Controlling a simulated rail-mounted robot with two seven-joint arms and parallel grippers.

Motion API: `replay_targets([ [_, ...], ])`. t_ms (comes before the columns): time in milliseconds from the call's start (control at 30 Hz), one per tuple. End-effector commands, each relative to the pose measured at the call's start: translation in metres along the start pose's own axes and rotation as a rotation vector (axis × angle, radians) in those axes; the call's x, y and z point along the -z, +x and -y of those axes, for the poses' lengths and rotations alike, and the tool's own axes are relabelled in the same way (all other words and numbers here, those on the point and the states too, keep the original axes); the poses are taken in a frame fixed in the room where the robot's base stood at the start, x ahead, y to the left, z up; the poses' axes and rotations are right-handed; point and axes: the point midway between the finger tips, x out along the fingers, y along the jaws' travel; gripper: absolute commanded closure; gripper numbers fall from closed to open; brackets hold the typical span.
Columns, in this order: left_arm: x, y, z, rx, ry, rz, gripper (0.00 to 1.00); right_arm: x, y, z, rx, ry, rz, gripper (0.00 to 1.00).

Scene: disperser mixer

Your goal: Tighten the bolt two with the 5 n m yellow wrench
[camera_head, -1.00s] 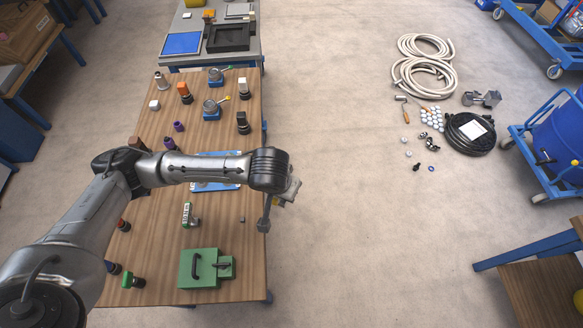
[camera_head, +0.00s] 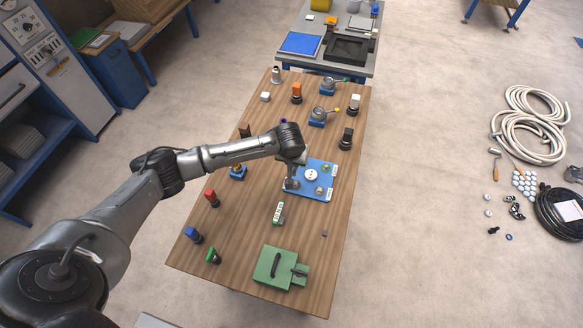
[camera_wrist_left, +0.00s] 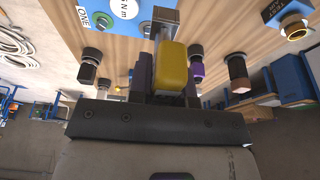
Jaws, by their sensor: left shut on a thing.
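My left gripper (camera_head: 291,184) hangs at the left side of the blue bolt plate (camera_head: 322,190). The plate carries a white round part (camera_head: 311,174) and small metal parts; I cannot tell which is bolt two. In the left wrist view, my gripper (camera_wrist_left: 170,75) is shut on a yellow wrench handle (camera_wrist_left: 172,68), whose shank points toward the top edge. Part of the plate (camera_wrist_left: 130,10), with "ONE" and "N m" lettering, shows there. The wrench's tip is hidden, so I cannot tell whether it touches a bolt. My right gripper is out of view.
A green box (camera_head: 272,268) stands near the table's front, with a green-and-white item (camera_head: 279,213) behind it. Coloured-capped tools line the left edge, including a red one (camera_head: 211,197). Blue-based stands (camera_head: 318,117) are farther back. Hoses (camera_head: 535,125) lie on the floor at right.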

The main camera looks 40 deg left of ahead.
Motion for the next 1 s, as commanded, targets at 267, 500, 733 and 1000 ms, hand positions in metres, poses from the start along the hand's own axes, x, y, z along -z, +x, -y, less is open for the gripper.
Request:
replay_targets([
  [267,0.002,-0.001,-0.005,-0.010,0.034,0.000,1.00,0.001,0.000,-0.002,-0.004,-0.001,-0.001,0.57],
  [500,0.002,-0.001,-0.005,-0.010,0.033,0.000,1.00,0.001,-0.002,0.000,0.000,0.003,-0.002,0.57],
  [733,0.002,-0.005,-0.005,-0.009,0.032,0.002,1.00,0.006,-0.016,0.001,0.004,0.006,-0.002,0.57],
  [1000,-0.006,0.024,-0.005,-0.009,0.032,0.002,1.00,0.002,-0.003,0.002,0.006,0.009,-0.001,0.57],
])
